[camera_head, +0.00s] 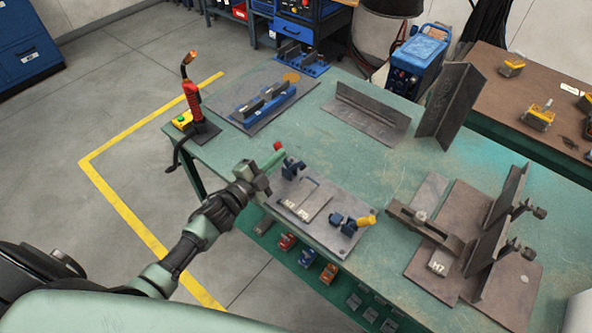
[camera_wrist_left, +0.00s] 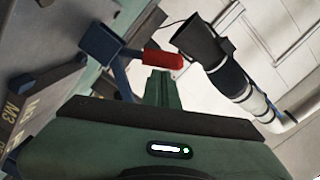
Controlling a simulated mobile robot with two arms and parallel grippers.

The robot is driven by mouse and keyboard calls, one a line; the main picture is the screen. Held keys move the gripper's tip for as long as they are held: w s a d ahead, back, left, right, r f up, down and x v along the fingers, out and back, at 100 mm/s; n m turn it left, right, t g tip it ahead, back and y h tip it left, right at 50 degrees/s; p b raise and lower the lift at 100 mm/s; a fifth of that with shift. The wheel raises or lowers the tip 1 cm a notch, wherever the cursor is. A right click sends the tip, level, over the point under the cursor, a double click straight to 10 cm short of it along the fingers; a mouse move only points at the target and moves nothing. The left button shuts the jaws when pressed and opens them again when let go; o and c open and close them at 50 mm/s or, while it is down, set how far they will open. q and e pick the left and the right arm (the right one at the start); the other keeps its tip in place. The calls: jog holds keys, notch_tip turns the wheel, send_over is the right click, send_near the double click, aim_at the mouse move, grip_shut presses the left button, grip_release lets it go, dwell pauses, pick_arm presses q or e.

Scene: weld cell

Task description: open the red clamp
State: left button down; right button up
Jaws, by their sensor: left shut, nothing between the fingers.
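The red clamp (camera_head: 292,168) has a blue body and a red-tipped handle (camera_head: 278,146); it stands at the far left end of a grey fixture plate (camera_head: 325,232). In the left wrist view its red grip (camera_wrist_left: 163,60) and blue body (camera_wrist_left: 102,43) show just beyond my fingers. My left gripper (camera_head: 273,161) is shut and empty, with its green fingertips close beside the red grip. The fingers also show in the wrist view (camera_wrist_left: 159,88). I cannot tell whether they touch the grip. My right gripper is not in view.
A clamp with a yellow handle (camera_head: 367,220) stands at the plate's right end. A red torch on a stand (camera_head: 192,98) is at the table's left corner. Steel angles (camera_head: 450,108) and an M7 fixture (camera_head: 430,275) occupy the right.

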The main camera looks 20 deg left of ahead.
pick_arm(q)
jog(key=n, duration=0.1)
jog(key=a+n, duration=0.2)
jog(key=shift+w+f, duration=0.35)
jog(key=shift+w+a+f, duration=0.1)
jog(key=shift+a+f, duration=0.15)
jog(key=shift+a, duration=0.1)
dwell(0.3)
